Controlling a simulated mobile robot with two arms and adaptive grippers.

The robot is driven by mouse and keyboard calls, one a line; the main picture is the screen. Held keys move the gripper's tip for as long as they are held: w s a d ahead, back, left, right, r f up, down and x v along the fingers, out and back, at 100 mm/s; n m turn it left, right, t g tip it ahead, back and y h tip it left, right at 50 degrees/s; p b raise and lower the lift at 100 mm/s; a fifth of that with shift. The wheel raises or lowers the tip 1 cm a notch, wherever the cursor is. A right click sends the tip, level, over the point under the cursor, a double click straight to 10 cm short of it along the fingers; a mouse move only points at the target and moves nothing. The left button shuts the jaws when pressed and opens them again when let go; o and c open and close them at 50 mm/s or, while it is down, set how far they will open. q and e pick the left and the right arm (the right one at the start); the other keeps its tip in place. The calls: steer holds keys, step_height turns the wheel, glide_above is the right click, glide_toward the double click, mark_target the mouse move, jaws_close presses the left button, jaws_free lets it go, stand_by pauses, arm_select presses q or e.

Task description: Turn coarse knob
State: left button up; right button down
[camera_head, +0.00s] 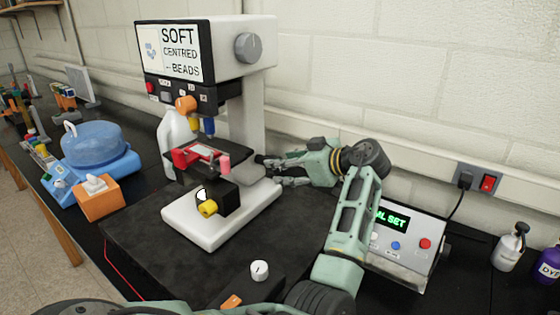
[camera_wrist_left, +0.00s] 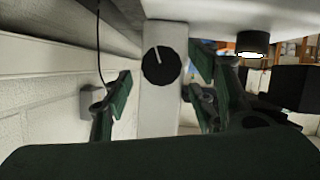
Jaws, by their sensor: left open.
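A round black knob (camera_wrist_left: 160,66) with a white pointer line sits on the pale column (camera_wrist_left: 160,110) in the left wrist view. The pointer is near upright, tilted slightly left. My left gripper (camera_wrist_left: 158,92) is open, with one finger on each side of the knob in that view. I cannot tell whether either finger touches it. In the head view my left gripper (camera_head: 272,170) reaches the microscope-like machine's column (camera_head: 247,115) from the right. The black knob cannot be made out clearly there. My right gripper is not in view.
The machine also has a grey knob (camera_head: 248,47) on its head and a yellow knob (camera_head: 208,208) low at the front. A white knob (camera_head: 259,268) stands on the bench. A control box (camera_head: 405,245) is behind my arm. The wall is close by.

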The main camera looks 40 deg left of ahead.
arm_select(q)
steer(key=x, duration=0.2)
steer(key=shift+a+f, duration=0.25)
steer(key=shift+a, duration=0.05)
steer(key=c, duration=1.1)
steer(key=b, duration=0.3)
steer(key=shift+f+n+t+b, duration=0.2)
steer(key=shift+n+t+b, duration=0.1)
steer(key=shift+n, duration=0.1)
steer(key=shift+r+n+b, duration=0.3)
steer(key=shift+r+b, duration=0.1)
steer(key=shift+b, duration=0.05)
